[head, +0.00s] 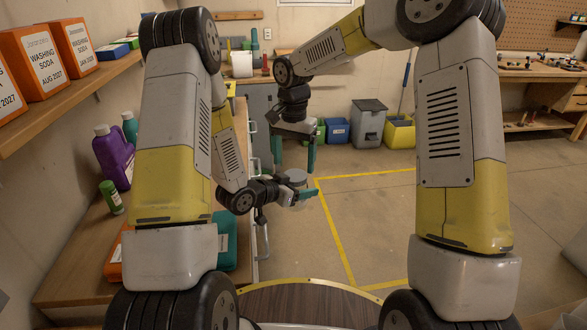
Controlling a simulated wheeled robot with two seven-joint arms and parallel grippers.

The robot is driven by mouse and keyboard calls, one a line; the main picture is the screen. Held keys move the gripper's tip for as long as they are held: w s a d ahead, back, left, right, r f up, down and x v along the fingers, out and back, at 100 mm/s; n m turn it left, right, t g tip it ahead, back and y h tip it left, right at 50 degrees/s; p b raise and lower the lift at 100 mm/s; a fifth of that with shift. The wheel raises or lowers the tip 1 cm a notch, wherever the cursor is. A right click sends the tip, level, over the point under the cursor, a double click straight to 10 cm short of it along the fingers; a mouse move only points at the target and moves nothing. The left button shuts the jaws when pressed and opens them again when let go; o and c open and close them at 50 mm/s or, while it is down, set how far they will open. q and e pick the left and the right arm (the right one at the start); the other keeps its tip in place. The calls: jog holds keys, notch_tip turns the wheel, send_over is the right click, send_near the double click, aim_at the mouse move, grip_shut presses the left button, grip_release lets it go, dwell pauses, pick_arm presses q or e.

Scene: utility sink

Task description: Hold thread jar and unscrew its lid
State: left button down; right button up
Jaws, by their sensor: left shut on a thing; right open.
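The thread jar shows as a small pale body with a round grey lid (297,174) on top, in the middle of the head view. My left gripper (304,192) is shut on the jar and holds it upright, clear of the counter. The teal fingers hide much of the jar's body, so its contents cannot be made out. My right gripper (294,155) is open above the jar, pointing down. Its two teal fingers are spread wide, one to each side of the lid, with the tips higher than the lid and apart from it.
A wooden counter (70,270) runs along the left, with a purple jug (113,157) and a green bottle (112,197). Orange washing soda boxes (73,48) stand on a shelf above. Bins (370,122) stand at the back wall. The floor right of the jar is clear.

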aim_at(295, 175)
jog(key=shift+r, duration=0.3)
jog(key=m, duration=0.1)
jog(key=r+m, duration=0.1)
jog(key=m, duration=0.1)
jog(key=shift+d+r, duration=0.15)
jog(key=shift+r, duration=0.15)
jog(key=m, duration=0.1)
jog(key=r+m, duration=0.1)
jog(key=m, duration=0.1)
jog(key=shift+d+r, duration=0.1)
jog(key=shift+r, duration=0.15)
jog(key=shift+f+m, duration=0.1)
jog(key=shift+m, duration=0.3)
notch_tip(295, 175, down, 8)
jog(key=shift+r, duration=0.2)
jog(key=c, duration=1.5)
jog(key=shift+c, duration=0.2)
